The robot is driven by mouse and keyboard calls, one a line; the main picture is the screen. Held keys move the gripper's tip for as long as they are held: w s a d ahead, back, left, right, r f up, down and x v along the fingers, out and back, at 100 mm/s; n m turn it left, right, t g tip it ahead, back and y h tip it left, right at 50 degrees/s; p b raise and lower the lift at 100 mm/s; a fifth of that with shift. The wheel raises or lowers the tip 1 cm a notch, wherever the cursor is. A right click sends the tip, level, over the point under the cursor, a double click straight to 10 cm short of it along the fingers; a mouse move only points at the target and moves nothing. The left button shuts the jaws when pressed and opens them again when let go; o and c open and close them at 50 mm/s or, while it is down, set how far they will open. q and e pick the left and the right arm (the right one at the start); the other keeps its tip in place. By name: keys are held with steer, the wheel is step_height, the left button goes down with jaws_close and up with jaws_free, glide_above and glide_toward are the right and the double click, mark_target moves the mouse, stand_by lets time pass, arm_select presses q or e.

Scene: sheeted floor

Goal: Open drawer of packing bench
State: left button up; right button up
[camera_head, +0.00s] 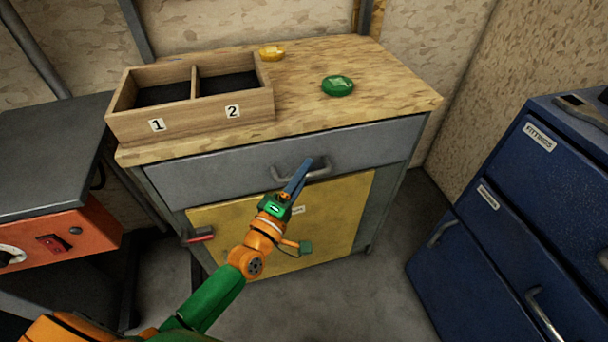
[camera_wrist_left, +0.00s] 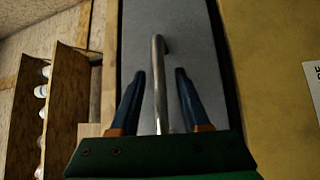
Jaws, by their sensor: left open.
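The packing bench has a wooden top (camera_head: 390,95) and a grey drawer (camera_head: 220,176) under it, which looks shut and flush with the frame. The drawer has a metal bar handle (camera_head: 324,172). My left gripper (camera_head: 304,166) is at this handle, its blue fingers pointing at the drawer front. In the left wrist view the open fingers (camera_wrist_left: 160,74) stand on either side of the handle (camera_wrist_left: 158,50), with a gap visible on both sides. The drawer front (camera_wrist_left: 195,45) fills the space behind. My right gripper is not in view.
A yellow door (camera_head: 340,215) is below the drawer, with a red latch (camera_head: 200,236). A two-part wooden box (camera_head: 190,122), a green item (camera_head: 338,86) and a yellow item (camera_head: 271,53) are on top. A blue cabinet (camera_head: 520,210) stands right, an orange-fronted unit (camera_head: 60,240) left.

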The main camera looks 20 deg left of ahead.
arm_select(q)
jaws_close()
stand_by(1.4)
